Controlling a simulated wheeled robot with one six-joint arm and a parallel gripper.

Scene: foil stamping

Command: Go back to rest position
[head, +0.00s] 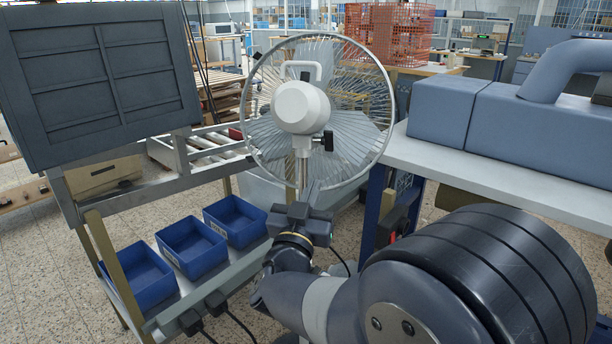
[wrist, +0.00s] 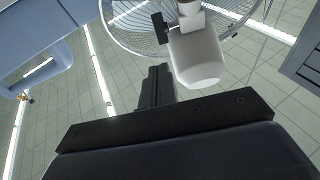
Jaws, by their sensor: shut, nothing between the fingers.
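My gripper (head: 306,197) is in the middle of the head view, pointing up in front of a standing fan's pole. In the wrist view my gripper (wrist: 158,72) has its dark fingers together, with nothing between them. The fan (head: 302,107) has a wire cage and a white motor housing facing me. The fan's white housing (wrist: 196,58) also shows close beyond the fingers in the wrist view. I cannot tell whether the fingers touch the fan; no contact shows.
Blue bins (head: 190,252) sit on a low shelf at the left, below a dark panelled board (head: 100,75). A white-topped table (head: 505,178) with a blue-grey machine (head: 480,115) stands at the right. A red crate (head: 390,32) is behind the fan.

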